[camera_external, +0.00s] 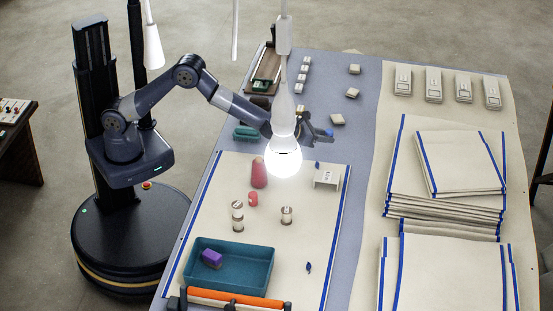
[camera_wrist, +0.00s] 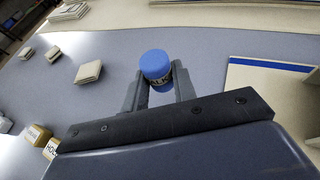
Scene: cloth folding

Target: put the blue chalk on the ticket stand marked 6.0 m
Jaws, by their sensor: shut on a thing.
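My gripper (camera_wrist: 158,82) is shut on the blue chalk (camera_wrist: 155,63), a short blue cylinder with dark lettering on its side. The chalk shows between the two fingers in the wrist view. In the external view my gripper (camera_external: 322,133) is above the blue-grey table strip, with a bit of blue at its tip. Several pale blocks with small plates stand in a row at the back right, one of them here (camera_external: 433,85); they may be ticket stands. A small white stand (camera_external: 327,178) on the near cloth bears dark marks. I cannot read a 6.0 m mark on any.
A bright hanging lamp (camera_external: 284,155) partly covers the arm. Folded cloth stacks (camera_external: 460,160) fill the right. Small pale blocks (camera_wrist: 88,72) lie on the blue-grey strip.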

